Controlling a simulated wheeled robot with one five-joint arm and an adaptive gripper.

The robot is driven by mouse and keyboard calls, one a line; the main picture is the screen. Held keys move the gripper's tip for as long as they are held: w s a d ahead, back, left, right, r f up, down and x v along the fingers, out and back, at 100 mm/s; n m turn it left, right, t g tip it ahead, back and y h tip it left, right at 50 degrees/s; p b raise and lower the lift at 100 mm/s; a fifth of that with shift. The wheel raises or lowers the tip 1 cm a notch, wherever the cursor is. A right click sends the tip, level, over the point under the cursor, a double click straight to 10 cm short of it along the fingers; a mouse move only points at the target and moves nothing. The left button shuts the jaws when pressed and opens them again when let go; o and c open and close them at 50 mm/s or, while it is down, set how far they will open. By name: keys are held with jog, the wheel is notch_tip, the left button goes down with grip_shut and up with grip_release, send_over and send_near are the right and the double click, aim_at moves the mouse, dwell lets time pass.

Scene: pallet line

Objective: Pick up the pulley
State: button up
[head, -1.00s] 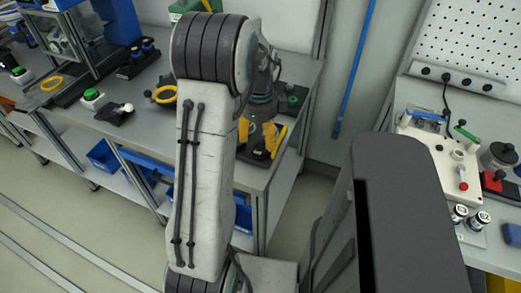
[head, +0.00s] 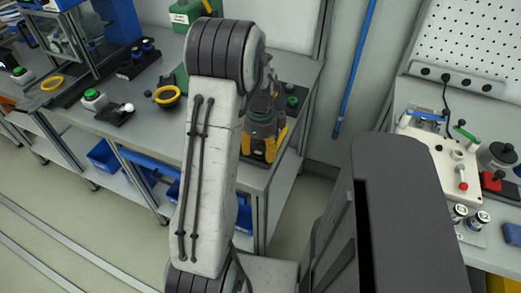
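My gripper (head: 263,143), dark grey with yellow fingers, points down over the right end of the grey workbench (head: 150,140). Its fingertips are partly hidden, so I cannot tell whether it is open or shut or whether anything is between them. I cannot make out a pulley for certain. A round black part with a yellow ring (head: 167,95) lies on the bench, left of my arm and apart from my gripper. My arm hides part of the bench.
A green knob (head: 292,101) on a dark base stands close behind my gripper. A green button (head: 92,97) and a yellow ring (head: 52,83) lie further left. A green box (head: 190,12) stands at the back. A second bench (head: 400,105) on the right holds a control box (head: 440,150).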

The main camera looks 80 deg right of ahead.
aim_at(260, 148)
jog(key=shift+f, duration=0.15)
jog(key=c, duration=0.7)
jog(key=shift+d+r, duration=0.15)
jog(key=shift+r, duration=0.5)
jog(key=shift+c, duration=0.2)
notch_tip(260, 148, up, 3)
jog(key=shift+r, duration=0.15)
jog(key=a+r, duration=0.6)
jog(key=a, duration=0.5)
jog(key=shift+w+a+r+b, duration=0.35)
jog(key=shift+w+a+b, duration=0.05)
